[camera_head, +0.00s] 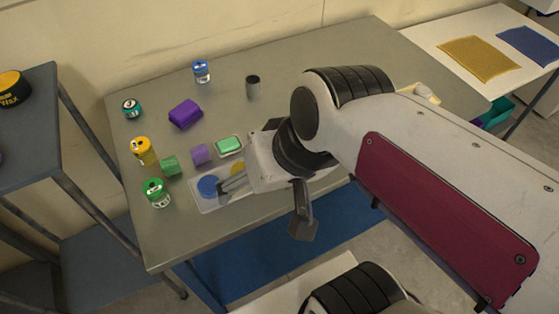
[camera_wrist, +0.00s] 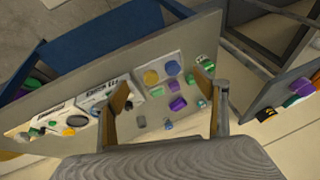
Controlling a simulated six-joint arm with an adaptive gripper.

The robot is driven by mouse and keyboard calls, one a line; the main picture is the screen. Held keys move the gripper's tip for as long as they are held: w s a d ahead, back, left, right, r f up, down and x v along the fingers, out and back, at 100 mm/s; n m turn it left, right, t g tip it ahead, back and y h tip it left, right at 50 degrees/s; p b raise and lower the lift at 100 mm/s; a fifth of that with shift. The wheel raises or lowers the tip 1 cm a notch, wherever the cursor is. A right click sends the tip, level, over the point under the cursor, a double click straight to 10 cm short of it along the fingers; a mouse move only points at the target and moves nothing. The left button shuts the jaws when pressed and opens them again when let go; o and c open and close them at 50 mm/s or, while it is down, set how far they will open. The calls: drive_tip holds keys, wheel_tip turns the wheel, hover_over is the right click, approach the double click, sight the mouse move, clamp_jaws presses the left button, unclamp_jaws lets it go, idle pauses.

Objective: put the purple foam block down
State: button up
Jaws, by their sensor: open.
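Two purple things lie on the grey table. A larger deep purple block (camera_head: 185,113) lies in the middle of its left half, and a smaller lilac block (camera_head: 200,154) stands nearer the clear tray. I cannot tell for sure which is the foam block. In the wrist view the larger one (camera_wrist: 177,103) and the smaller one (camera_wrist: 174,86) show between the fingers, farther off. My gripper (camera_head: 232,184) is over the tray at the table's front edge, open and empty (camera_wrist: 168,95). Neither purple thing touches it.
The clear tray (camera_head: 208,207) holds a blue and a yellow disc. Beside it are a green block (camera_head: 170,166), a green-topped tub (camera_head: 229,145), and yellow (camera_head: 143,150) and green (camera_head: 156,192) cans. A blue can (camera_head: 201,71) and dark cup (camera_head: 253,88) stand behind.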

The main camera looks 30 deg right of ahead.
drive_tip(key=shift+s+d+r+n+t+h, duration=0.15)
drive_tip(key=shift+d+r+n+h, duration=0.15)
drive_tip(key=shift+d, duration=0.4)
drive_tip(key=shift+s+d+r+n+t+h, duration=0.2)
drive_tip(key=shift+d+h, duration=0.15)
drive_tip(key=shift+d, duration=0.4)
drive_tip(key=shift+s+d+r+n+t+h, duration=0.15)
drive_tip(key=shift+d+r+n+h, duration=0.15)
drive_tip(key=shift+d, duration=0.4)
